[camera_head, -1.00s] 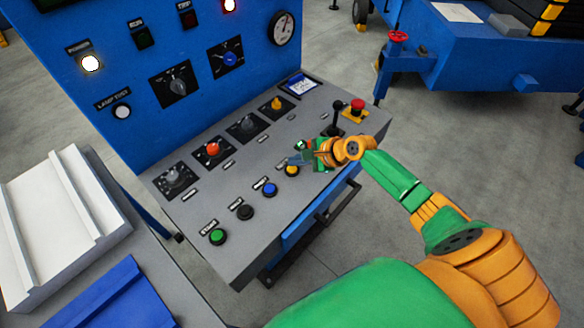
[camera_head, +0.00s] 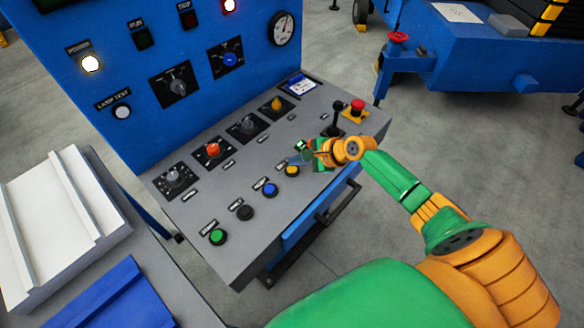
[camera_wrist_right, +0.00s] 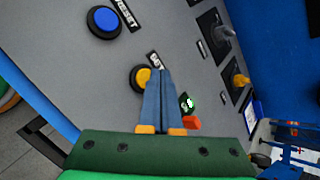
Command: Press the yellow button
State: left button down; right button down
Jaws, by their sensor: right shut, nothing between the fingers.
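The yellow button (camera_head: 292,170) is a round cap in a black collar on the grey sloped desk of the panel. It also shows in the right wrist view (camera_wrist_right: 142,77), partly covered by my fingers. My right gripper (camera_head: 298,157) is shut and empty. In the head view its tip is just above and beside the yellow button. In the right wrist view the closed blue-grey fingers (camera_wrist_right: 161,80) reach along the button's right side, over part of its label. I cannot tell whether the fingertips touch the desk or the button. My left gripper is not in view.
A blue button (camera_head: 270,189) lies to the left of the yellow one, then a black button (camera_head: 245,212) and a green button (camera_head: 217,236). A black joystick (camera_head: 337,118) and a red mushroom button (camera_head: 357,106) stand behind right. Rotary knobs line the desk's back.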

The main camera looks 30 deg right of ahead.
aim_at(296, 170)
jog(key=shift+f, duration=0.1)
dwell(0.4)
jog(key=shift+f, duration=0.3)
jog(key=shift+f+b, duration=0.3)
jog(key=shift+f, duration=0.15)
dwell(0.8)
jog(key=shift+r+p, duration=0.85)
jog(key=shift+p, duration=0.15)
notch_tip(296, 170, up, 5)
jog(key=p, duration=0.6)
jog(key=shift+r, duration=0.1)
